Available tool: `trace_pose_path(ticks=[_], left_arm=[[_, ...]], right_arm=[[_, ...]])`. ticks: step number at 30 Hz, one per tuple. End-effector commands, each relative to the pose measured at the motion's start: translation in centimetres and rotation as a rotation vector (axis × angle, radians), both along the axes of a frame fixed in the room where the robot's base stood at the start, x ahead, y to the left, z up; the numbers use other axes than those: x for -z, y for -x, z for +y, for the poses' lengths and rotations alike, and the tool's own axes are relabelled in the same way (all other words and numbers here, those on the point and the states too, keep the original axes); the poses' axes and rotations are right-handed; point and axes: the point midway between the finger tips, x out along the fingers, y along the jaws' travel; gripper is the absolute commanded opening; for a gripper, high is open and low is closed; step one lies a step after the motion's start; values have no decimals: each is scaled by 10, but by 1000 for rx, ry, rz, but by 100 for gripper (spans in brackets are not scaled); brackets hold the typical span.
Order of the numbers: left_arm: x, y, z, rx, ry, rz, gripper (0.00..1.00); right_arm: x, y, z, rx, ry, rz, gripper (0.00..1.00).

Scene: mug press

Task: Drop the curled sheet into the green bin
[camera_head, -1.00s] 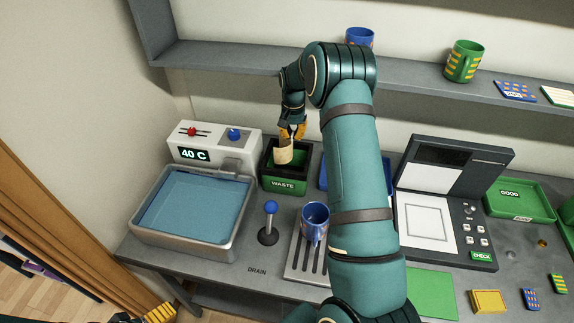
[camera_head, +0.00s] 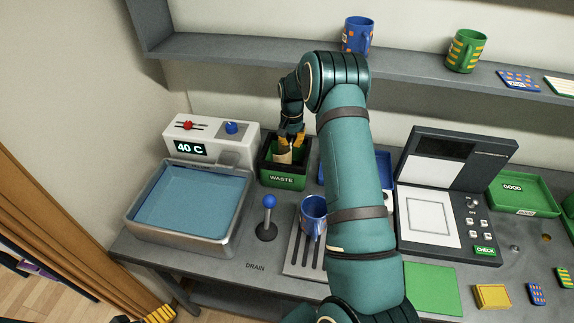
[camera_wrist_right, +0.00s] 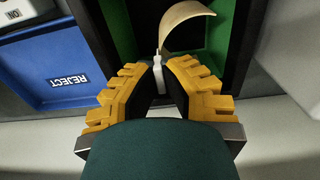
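The curled sheet (camera_head: 283,156) is pale tan and bent into an arc. It hangs low in the mouth of the green WASTE bin (camera_head: 282,181), which has a dark rim and green inner walls. My right gripper (camera_head: 291,137) is above it, fingers pointing down. In the right wrist view, the yellow-backed fingers (camera_wrist_right: 160,78) close on a thin white strip at the curled sheet (camera_wrist_right: 188,22). The green bin wall (camera_wrist_right: 229,35) shows beyond.
A blue water basin (camera_head: 190,203) and a 40 C heater box (camera_head: 205,143) stand left of the bin. A blue REJECT tray (camera_wrist_right: 62,75) is beside it. A blue lever (camera_head: 268,203) and a blue mug (camera_head: 313,214) are in front. A shelf runs above.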

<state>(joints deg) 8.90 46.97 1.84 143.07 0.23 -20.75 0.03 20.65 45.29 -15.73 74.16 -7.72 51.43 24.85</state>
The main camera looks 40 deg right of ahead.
Motion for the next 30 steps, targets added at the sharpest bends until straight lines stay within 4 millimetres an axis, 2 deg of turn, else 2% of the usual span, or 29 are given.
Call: trace_pose_path(ticks=[1,3,4,13,17,30], left_arm=[[0,0,0,0,0,0,100],[0,0,0,0,0,0,100],[0,0,0,0,0,0,100],[0,0,0,0,0,-1,100],[0,0,0,0,0,-1,100],[0,0,0,0,0,0,100]], right_arm=[[0,0,0,0,0,0,0],[0,0,0,0,0,0,32],[0,0,0,0,0,0,39],[-1,0,0,0,0,0,39],[-10,-1,0,0,1,-2,39],[-93,-1,0,0,2,-4,39]])
